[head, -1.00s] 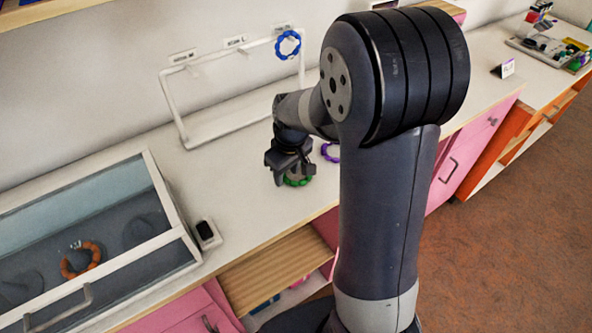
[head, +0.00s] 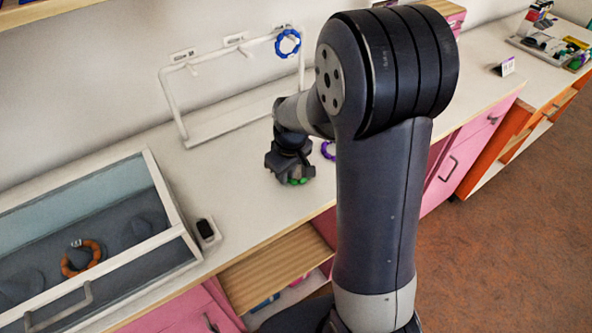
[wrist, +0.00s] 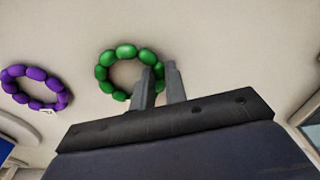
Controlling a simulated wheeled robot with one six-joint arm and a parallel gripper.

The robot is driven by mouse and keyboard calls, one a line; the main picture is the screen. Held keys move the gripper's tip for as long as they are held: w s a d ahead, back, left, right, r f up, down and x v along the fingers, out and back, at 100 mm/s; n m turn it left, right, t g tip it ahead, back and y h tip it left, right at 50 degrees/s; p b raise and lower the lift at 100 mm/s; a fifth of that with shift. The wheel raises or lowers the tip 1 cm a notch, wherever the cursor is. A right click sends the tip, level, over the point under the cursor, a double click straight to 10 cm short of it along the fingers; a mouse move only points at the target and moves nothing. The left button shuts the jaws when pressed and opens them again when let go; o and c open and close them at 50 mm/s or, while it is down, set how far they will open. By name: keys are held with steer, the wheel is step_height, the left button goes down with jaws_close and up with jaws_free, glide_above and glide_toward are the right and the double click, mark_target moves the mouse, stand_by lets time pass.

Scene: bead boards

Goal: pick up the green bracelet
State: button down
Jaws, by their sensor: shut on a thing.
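The green bracelet (wrist: 104,72) is a ring of round green beads, seen in the wrist view. In the head view only a few of its green beads (head: 298,181) show below my gripper (head: 290,172); the rest is hidden. In the wrist view my gripper (wrist: 161,74) is shut on the bracelet's right side, with one finger inside the ring and the other outside. The bracelet is on or very close to the white counter; I cannot tell which.
A purple bracelet (wrist: 36,68) lies beside the green one, also in the head view (head: 328,150). A blue bracelet (head: 288,43) hangs on a white rack (head: 172,108). A glass-topped case (head: 160,205) with an orange bracelet (head: 80,258) stands left.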

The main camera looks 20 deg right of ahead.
step_height(320, 180, up, 10)
stand_by(0.6)
stand_by(0.4)
